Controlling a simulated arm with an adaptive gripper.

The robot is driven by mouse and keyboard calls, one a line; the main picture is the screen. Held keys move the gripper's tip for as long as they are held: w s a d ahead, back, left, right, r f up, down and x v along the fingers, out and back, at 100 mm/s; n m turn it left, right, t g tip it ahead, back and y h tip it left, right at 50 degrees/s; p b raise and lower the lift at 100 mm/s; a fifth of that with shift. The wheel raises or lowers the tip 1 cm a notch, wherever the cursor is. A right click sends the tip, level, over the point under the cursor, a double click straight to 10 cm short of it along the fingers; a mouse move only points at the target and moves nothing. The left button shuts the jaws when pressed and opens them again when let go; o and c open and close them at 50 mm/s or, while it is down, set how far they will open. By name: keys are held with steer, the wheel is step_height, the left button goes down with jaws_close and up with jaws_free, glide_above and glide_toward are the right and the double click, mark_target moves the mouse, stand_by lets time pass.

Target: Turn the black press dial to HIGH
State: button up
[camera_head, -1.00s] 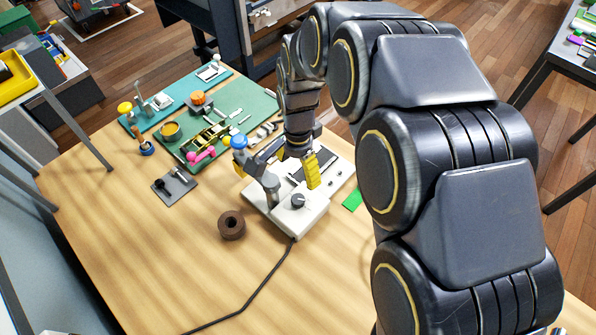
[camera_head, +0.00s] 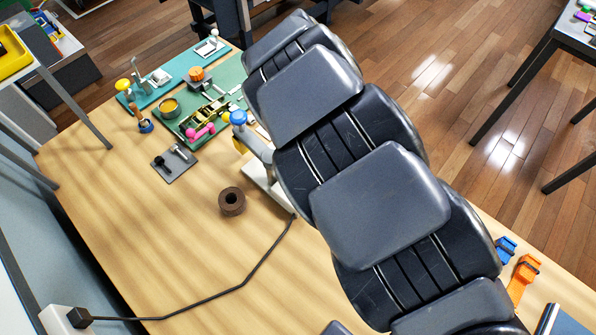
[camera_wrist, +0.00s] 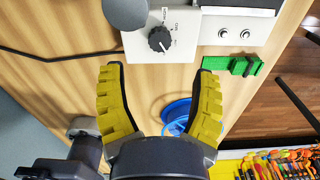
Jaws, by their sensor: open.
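The black press dial (camera_wrist: 160,40) sits on the white press base (camera_wrist: 140,50), just ahead of my gripper in the wrist view. It carries a white mark; the small printed lettering around it is too small to read surely. My gripper (camera_wrist: 158,74) is open, its two yellow fingers apart with nothing between their tips. The fingertips are short of the dial, one toward each side of it. In the head view my arm hides the dial and my gripper; only a corner of the white base and the press's blue knob (camera_head: 238,117) show.
A dark lever part (camera_wrist: 126,12) rises left of the dial. Green pieces (camera_wrist: 232,66) lie right of the base. A brown ring (camera_head: 232,201) and black cable (camera_head: 245,275) lie on the table. A blue round item (camera_wrist: 178,112) shows beyond the fingers.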

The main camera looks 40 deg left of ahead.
step_height(320, 180, down, 8)
steer(key=shift+r, duration=0.1)
jaws_close()
stand_by(0.4)
